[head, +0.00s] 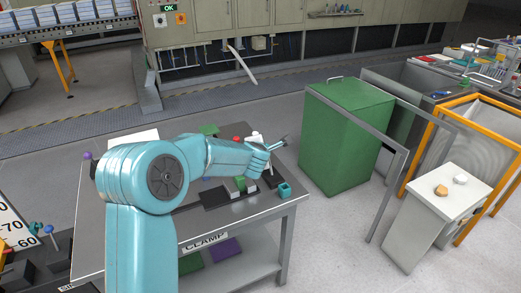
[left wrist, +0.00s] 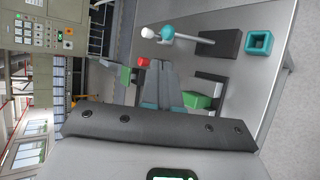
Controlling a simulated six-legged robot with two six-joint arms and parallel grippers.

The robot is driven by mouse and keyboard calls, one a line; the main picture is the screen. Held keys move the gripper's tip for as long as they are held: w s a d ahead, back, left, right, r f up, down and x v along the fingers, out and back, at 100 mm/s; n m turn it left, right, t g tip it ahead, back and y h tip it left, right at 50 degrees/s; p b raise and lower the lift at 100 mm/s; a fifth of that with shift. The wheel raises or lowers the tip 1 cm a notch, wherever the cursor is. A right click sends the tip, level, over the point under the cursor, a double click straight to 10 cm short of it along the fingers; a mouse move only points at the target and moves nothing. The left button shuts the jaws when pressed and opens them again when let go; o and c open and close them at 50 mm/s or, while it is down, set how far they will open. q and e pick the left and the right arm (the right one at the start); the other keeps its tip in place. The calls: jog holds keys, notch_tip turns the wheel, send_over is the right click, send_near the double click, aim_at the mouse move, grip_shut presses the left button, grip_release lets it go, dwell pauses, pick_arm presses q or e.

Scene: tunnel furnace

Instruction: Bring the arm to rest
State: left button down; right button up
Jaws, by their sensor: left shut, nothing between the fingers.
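My left arm (head: 180,170) is teal and reaches over a steel workbench (head: 240,222) in the head view. The bench top also shows in the left wrist view (left wrist: 275,15). My right gripper is not in view.
A teal open square holder (head: 284,189) stands at the bench's right corner. A red knob (left wrist: 143,62), a white ball (left wrist: 147,32) and a black block (left wrist: 229,43) are near the fingers. A green cabinet (head: 340,140) stands right of the bench, with clear floor between.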

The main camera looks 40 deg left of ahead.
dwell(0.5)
pick_arm(q)
jog(key=s+d+f+m+g+h+p, duration=0.1)
jog(key=s+d+f+m+g+h, duration=0.25)
jog(key=d+f, duration=0.75)
jog(key=s+d+f+m+h+p, duration=0.15)
jog(key=s+d+f+m, duration=0.35)
jog(key=d+f, duration=0.6)
jog(key=s+d+f+m+g+h, duration=0.2)
jog(key=s+d+f+m, duration=0.1)
jog(key=s+m, duration=0.3)
jog(key=s+d+f+m+g+h, duration=0.2)
jog(key=s+d+m, duration=0.3)
jog(key=s, duration=0.4)
jog(key=s+d+f+m+g+h, duration=0.2)
jog(key=s+d+f+m, duration=0.2)
jog(key=s+m, duration=0.3)
jog(key=shift+s+d, duration=0.45)
